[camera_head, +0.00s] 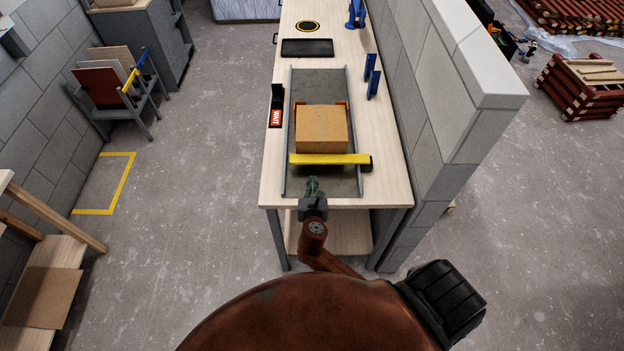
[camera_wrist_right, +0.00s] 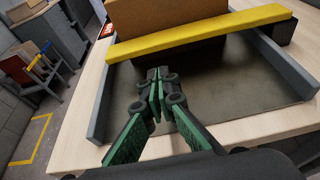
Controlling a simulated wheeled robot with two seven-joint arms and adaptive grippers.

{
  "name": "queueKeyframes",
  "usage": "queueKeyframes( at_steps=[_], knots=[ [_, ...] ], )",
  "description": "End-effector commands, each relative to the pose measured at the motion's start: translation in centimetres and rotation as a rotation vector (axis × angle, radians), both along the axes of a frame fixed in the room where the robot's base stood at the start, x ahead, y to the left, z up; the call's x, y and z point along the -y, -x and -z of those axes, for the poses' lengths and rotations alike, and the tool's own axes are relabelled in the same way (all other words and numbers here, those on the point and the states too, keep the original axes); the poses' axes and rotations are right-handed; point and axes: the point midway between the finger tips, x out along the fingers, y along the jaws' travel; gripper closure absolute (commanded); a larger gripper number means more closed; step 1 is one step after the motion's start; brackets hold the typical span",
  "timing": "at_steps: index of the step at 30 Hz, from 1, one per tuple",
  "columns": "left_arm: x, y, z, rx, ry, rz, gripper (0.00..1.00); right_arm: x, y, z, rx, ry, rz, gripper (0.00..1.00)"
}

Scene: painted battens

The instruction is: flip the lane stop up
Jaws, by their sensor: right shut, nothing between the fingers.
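The lane stop is a yellow bar (camera_head: 328,159) lying across the lane near the table's front end, with a dark pivot block (camera_head: 364,163) at its right end. It also shows in the right wrist view (camera_wrist_right: 200,35). A cardboard box (camera_head: 322,129) sits on the lane (camera_head: 318,83) just behind the bar. My right gripper (camera_head: 313,184) is shut and empty, in front of the bar and apart from it, left of the lane's middle. Its green fingers (camera_wrist_right: 156,92) meet over the dark lane surface in the right wrist view. My left gripper is not in view.
Grey rails (camera_wrist_right: 101,106) edge the lane. A black bracket with a red label (camera_head: 276,117) stands left of it. Blue posts (camera_head: 372,80) stand at the right, beside a block wall (camera_head: 450,80). A black tray (camera_head: 307,48) lies farther back.

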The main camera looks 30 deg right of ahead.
Motion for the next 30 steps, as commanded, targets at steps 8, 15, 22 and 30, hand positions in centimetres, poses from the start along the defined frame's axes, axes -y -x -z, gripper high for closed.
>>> queueKeyframes(
  at_steps=[8,15,22,30],
  knots=[
    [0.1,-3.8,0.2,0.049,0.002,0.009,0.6,2.4,-4.2,1.7,0.0,0.002,-0.002,1.0],
    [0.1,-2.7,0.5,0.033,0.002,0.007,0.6,3.6,-6.3,2.6,0.0,0.0,-0.002,1.0],
    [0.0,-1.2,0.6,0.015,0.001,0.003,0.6,3.8,-6.7,2.7,0.0,0.0,-0.003,1.0],
    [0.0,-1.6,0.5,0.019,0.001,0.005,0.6,3.7,-6.8,2.6,0.002,-0.004,-0.006,1.0]
  ],
)
